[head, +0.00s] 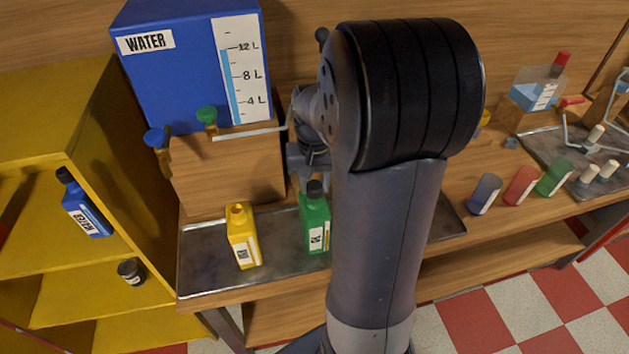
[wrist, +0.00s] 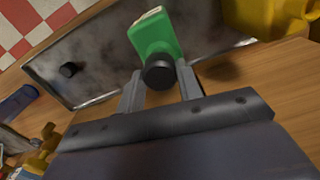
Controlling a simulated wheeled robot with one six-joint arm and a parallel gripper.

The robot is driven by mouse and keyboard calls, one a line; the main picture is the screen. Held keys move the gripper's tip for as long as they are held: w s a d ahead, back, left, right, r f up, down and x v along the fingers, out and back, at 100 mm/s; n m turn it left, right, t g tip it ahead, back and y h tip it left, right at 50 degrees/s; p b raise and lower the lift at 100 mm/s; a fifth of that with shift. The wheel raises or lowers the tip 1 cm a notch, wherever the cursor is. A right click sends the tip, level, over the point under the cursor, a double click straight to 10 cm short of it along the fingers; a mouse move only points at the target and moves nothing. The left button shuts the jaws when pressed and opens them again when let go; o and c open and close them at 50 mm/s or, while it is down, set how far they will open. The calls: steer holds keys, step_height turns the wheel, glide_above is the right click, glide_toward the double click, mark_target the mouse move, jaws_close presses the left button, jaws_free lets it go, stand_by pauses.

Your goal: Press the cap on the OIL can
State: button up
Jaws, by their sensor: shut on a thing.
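A green can (head: 315,222) with a pale label stands upright on the metal tray (head: 205,262); its label is too small to read. A black cap (head: 314,188) is at its neck; I cannot tell if it is fully seated. In the wrist view the cap (wrist: 158,74) is between the two fingers of my gripper (wrist: 160,86), in front of the green can (wrist: 155,36). My gripper (head: 310,172) is shut on this cap from above. A yellow can (head: 241,235) stands to the left, its neck showing no dark cap. No OIL lettering is readable.
The blue WATER tank (head: 180,75) with green tap (head: 207,115) rests on a wooden block (head: 228,172) behind. A yellow shelf (head: 70,110) is left; colored cups (head: 521,185) stand right.

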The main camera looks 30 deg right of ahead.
steer(key=o, duration=1.5)
steer(key=shift+r+p, duration=2.95)
steer(key=shift+r, duration=0.6)
jaws_close()
